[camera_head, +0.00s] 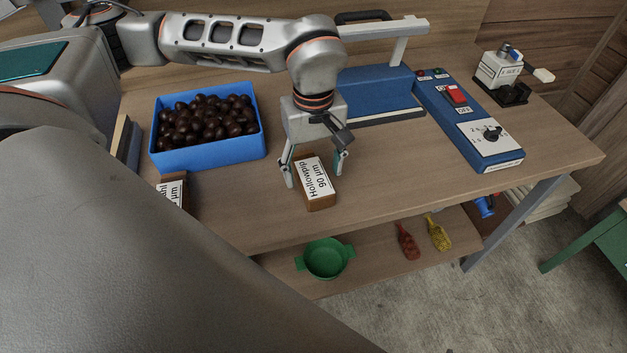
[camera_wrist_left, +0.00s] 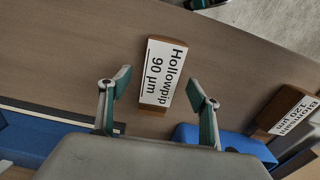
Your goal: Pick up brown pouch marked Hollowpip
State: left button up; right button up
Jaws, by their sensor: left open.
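The brown pouch marked Hollowpip (camera_head: 316,183) lies on the wooden table, its white label reading "Hollowpip 90 µm". It also shows in the left wrist view (camera_wrist_left: 163,72). My left gripper (camera_head: 314,172) comes down over it, open. In the left wrist view its fingertips (camera_wrist_left: 159,87) stand on either side of the pouch's near end, with a gap on each side. The pouch rests on the table and is not gripped. My right gripper does not show.
A blue crate (camera_head: 209,155) of chestnuts stands left, with a second brown pouch (camera_head: 174,188) before it, partly hidden. A blue machine (camera_head: 381,90) stands behind and a switch panel (camera_head: 466,122) right. The table's front edge is close; a green bowl (camera_head: 325,259) sits below.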

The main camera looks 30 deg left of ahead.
pick_arm(q)
jog(key=shift+f, duration=0.3)
jog(key=c, duration=1.3)
jog(key=shift+r, duration=0.15)
